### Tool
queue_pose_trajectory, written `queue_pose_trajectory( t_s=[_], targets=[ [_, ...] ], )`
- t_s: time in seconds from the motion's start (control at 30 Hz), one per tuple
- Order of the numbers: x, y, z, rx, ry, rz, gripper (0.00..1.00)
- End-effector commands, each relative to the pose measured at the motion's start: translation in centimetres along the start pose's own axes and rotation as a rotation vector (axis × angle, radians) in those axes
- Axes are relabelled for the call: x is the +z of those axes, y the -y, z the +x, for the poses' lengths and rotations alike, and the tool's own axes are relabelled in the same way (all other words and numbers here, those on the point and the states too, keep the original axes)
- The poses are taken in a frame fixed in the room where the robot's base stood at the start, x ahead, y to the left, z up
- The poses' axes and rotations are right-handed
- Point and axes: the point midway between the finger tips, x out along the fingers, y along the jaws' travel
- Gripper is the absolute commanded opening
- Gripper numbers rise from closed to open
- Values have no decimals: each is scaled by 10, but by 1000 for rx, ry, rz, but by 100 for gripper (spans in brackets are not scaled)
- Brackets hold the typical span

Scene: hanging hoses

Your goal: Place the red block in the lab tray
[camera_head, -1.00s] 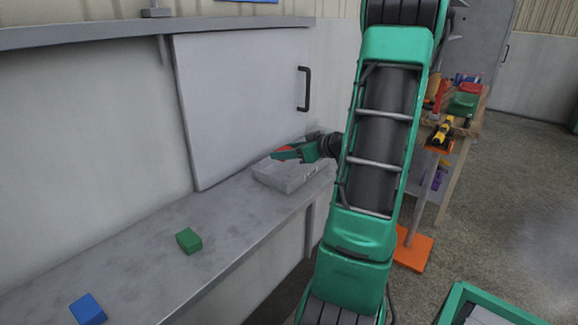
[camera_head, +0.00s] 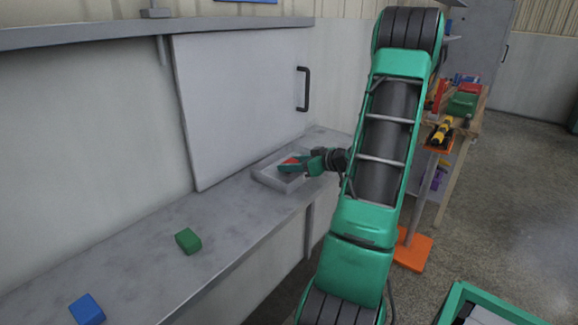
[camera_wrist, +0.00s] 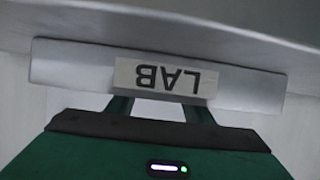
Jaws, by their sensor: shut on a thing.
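The grey lab tray (camera_head: 268,180) sits at the far end of the grey counter. In the wrist view the tray wall (camera_wrist: 75,63) bears an upside-down "LAB" label (camera_wrist: 165,79). The fingers run up to this label and their tips are hidden behind it. The block does not show there.
A green block (camera_head: 188,241) and a blue block (camera_head: 87,309) lie on the counter (camera_head: 130,265), nearer me. A sliding panel with a black handle (camera_head: 303,89) stands behind it. A cluttered workbench (camera_head: 470,122) is at the right.

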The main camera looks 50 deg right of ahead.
Motion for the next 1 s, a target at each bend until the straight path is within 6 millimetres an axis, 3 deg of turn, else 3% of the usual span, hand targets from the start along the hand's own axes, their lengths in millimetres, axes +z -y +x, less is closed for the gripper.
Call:
queue_pose_trajectory(
  t_s=[0.13,0.17,0.2,0.23,0.63,1.0],
  targets=[
    [2,0,1,-1,0,0,23],
    [2,0,1,-1,0,-1,54],
    [2,0,1,-1,0,-1,63],
    [2,1,1,-1,0,-1,65],
    [-1,1,-4,0,0,0,65],
    [-1,0,-72,2,1,0,65]
  ],
)
